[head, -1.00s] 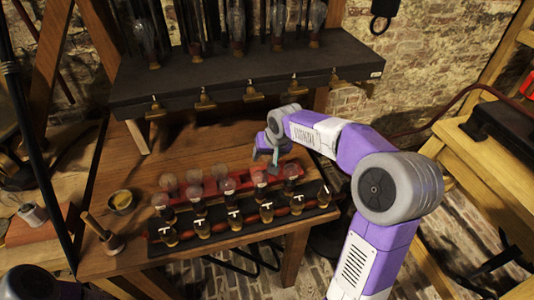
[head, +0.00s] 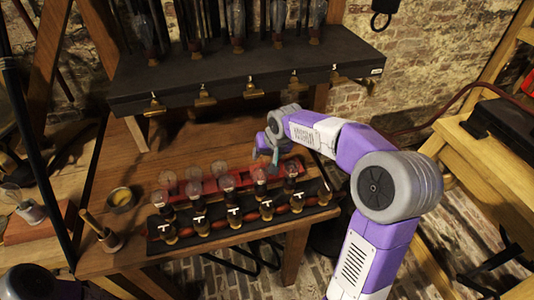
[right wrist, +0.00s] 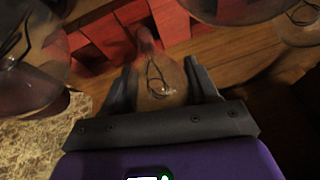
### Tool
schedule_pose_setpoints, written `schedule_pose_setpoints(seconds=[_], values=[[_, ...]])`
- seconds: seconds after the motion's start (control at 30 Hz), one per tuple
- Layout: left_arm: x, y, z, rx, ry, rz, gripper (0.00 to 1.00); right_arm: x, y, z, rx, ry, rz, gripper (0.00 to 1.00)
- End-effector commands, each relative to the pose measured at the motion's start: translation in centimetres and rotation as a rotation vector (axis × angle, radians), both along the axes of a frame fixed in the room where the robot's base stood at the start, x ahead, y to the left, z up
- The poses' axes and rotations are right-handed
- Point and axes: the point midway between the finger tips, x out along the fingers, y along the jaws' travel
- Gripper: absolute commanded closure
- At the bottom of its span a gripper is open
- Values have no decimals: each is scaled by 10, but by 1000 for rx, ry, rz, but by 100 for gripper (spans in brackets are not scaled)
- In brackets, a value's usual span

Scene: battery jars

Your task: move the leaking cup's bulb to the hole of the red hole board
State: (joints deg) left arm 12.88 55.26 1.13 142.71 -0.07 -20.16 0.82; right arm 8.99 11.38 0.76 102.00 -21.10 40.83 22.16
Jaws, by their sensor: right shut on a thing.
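The red hole board (head: 238,181) lies on the wooden bench behind a black tray (head: 290,226) with a row of amber-filled cups (head: 234,217). Clear bulbs (head: 227,184) stand around the board and cups. I cannot tell which cup leaks. My right gripper (head: 274,158) is low over the right part of the red board. In the right wrist view, its fingers (right wrist: 160,82) are shut on a clear bulb (right wrist: 161,78) with a filament; the bulb's narrow end points toward the red blocks. Whether that end is in a hole is unclear. My left gripper is not seen.
A black shelf (head: 225,82) with brass clamps and glass vessels stands behind the bench. A small bowl (head: 122,197) and a wooden-handled tool (head: 98,230) are at the bench's left. Other bulbs (right wrist: 225,8) crowd close around the right gripper. The bench behind the board is clear.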

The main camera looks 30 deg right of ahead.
Motion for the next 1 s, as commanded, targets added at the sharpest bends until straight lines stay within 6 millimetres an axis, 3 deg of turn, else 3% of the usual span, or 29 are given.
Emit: schedule_pose_setpoints(seconds=[0.83, 0.87, 1.0], values=[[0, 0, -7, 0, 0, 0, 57, 0, 0, -11, 0, 0, 0, 77], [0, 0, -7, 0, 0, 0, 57, 0, 0, -11, 0, 0, 0, 38], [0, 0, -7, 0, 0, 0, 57, 0, 0, -11, 0, 0, 0, 16]])
